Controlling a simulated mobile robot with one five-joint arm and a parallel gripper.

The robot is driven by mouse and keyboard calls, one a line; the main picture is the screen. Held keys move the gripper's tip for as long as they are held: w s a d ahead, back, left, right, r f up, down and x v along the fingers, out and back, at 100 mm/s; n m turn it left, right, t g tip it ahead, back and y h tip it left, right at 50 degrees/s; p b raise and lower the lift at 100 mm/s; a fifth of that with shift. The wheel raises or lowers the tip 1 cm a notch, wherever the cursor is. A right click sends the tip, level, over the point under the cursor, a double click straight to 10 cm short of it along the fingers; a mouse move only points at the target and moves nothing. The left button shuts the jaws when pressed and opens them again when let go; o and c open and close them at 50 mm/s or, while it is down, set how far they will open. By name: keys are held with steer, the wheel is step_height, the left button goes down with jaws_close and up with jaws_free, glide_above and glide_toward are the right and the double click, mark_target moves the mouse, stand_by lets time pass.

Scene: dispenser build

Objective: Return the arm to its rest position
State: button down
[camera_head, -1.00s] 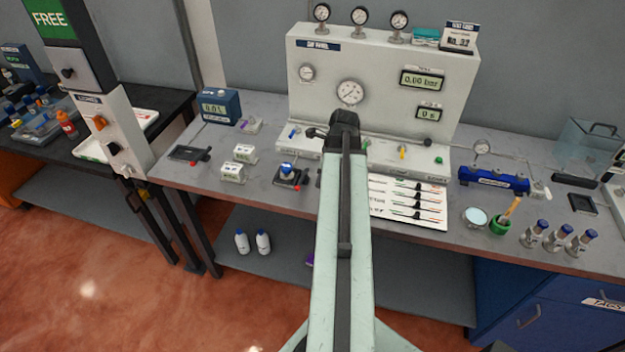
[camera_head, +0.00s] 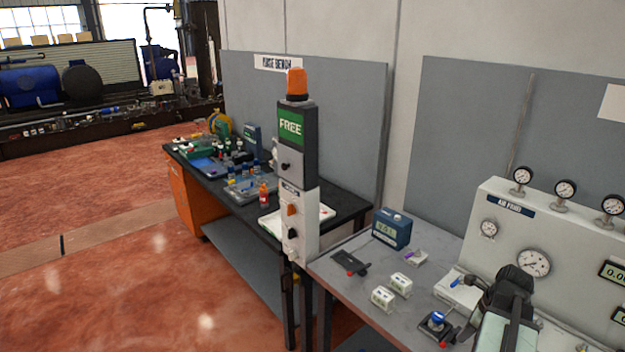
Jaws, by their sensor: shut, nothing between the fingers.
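My gripper (camera_head: 512,282) is the dark end of my pale green arm, at the lower right of the head view. It is in front of the air panel (camera_head: 510,230) and over the grey bench. It is shut, and nothing shows held in it. The fingertips are hard to make out against the dark wrist. The rest of my arm runs out of the picture at the bottom right.
Left of my arm on the grey bench are two small white boxes (camera_head: 383,299), a blue-knobbed device (camera_head: 437,322) and a blue meter (camera_head: 391,229). A post with a FREE sign (camera_head: 290,127) stands beside the black bench. Open red floor (camera_head: 120,270) lies at left.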

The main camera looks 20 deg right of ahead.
steer(key=w+a+f+n+b, duration=0.2)
steer(key=w+a+f+n, duration=0.1)
steer(key=w+a, duration=0.8)
steer(key=w+a+f+n+g+h+b, duration=0.1)
steer(key=a+f+n+g+b, duration=0.1)
steer(key=a+n, duration=2.4)
steer(key=a+f+b, duration=0.1)
steer(key=a, duration=0.2)
steer(key=shift+w+f+h, duration=0.2)
steer(key=shift+f+h, duration=0.1)
steer(key=shift+f, duration=0.05)
